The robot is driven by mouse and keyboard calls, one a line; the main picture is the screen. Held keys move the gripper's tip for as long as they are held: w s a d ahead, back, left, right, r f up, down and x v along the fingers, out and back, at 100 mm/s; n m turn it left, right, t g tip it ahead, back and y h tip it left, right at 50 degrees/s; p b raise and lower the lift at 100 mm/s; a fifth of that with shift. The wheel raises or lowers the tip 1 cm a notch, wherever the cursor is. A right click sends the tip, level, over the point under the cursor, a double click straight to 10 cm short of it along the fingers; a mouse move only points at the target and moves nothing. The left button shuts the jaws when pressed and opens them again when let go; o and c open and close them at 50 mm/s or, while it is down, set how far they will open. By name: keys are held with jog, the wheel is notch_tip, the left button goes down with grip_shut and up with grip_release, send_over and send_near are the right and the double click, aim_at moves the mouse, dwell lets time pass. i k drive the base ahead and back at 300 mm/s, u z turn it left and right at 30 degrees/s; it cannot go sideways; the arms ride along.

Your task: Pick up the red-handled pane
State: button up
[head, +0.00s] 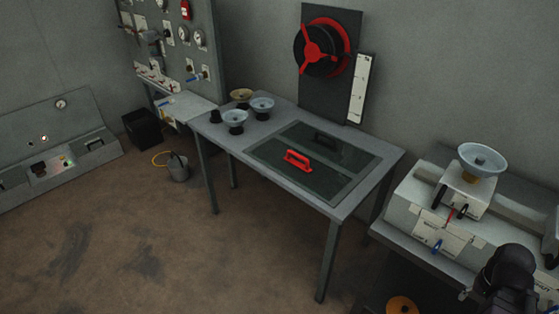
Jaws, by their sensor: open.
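The red-handled pane (320,182) is a dark, glassy sheet lying flat in the top of the grey metal table (225,150). Its red handle (298,161) stands up from it and nothing covers it. Behind it, a second dark pane (350,151) with a dark handle lies in the same table top. My gripper's jaws are not visible. A black rounded part at the bottom right looks like my arm, well away from the pane.
Bowl-shaped vessels (262,107) stand at the table's far left. A red-spoked wheel (322,47) is on the back wall. A bench with a machine (440,205) is at the right. A bucket (178,168) stands on the floor left of the table.

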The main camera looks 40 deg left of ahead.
aim_at(326, 183)
jog(key=u, duration=0.45)
jog(key=i, duration=0.55)
jog(key=u, duration=0.75)
jog(key=i, duration=0.5)
jog(key=u, duration=0.4)
